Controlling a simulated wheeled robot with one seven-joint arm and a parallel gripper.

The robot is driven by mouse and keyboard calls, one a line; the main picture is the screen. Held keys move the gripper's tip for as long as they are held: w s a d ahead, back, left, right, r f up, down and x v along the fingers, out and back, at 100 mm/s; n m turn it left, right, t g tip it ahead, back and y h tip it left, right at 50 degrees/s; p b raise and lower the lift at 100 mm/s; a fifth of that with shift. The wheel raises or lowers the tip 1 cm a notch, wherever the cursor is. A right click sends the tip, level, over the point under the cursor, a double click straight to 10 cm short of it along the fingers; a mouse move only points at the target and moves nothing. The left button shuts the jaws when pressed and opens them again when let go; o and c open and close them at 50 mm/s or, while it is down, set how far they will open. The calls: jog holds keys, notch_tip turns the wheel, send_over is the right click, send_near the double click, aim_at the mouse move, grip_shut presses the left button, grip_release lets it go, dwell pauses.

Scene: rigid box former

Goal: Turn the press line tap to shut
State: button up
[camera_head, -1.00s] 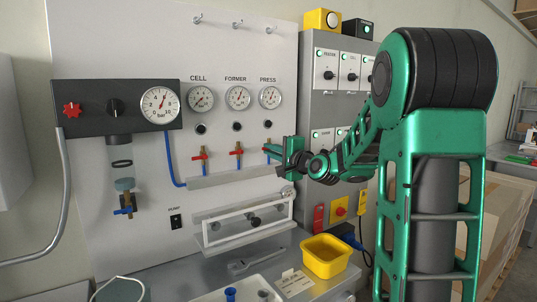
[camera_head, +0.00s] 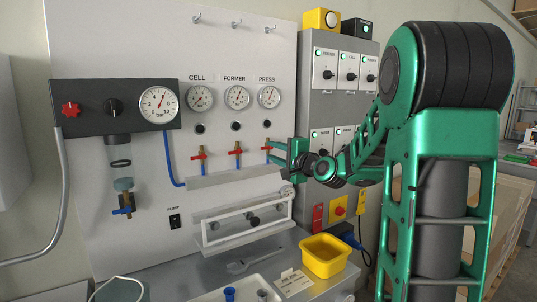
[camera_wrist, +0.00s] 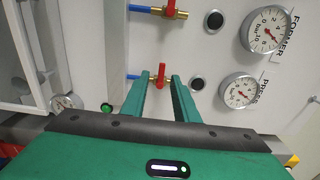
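The press line tap has a small red lever (camera_wrist: 161,73) on a brass body with a blue hose, seen in the wrist view. In the head view the tap (camera_head: 267,148) sits below the PRESS gauge (camera_head: 269,97) and is partly hidden by my fingers. My gripper (camera_wrist: 159,82) is open, with one green finger on each side of the lever. A gap shows between the lever and each finger. I cannot tell how far the fingertips reach past it. My gripper (camera_head: 271,151) comes in from the right in the head view.
The former tap (camera_head: 237,150) and cell tap (camera_head: 203,156) stand in a row to the left. A grey switch cabinet (camera_head: 325,105) stands close on the right. A white framed rack (camera_head: 245,228) and a yellow bin (camera_head: 325,255) are below.

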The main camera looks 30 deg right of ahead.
jog(key=s, duration=0.8)
jog(key=shift+s+d, duration=0.15)
jog(key=shift+f, duration=0.1)
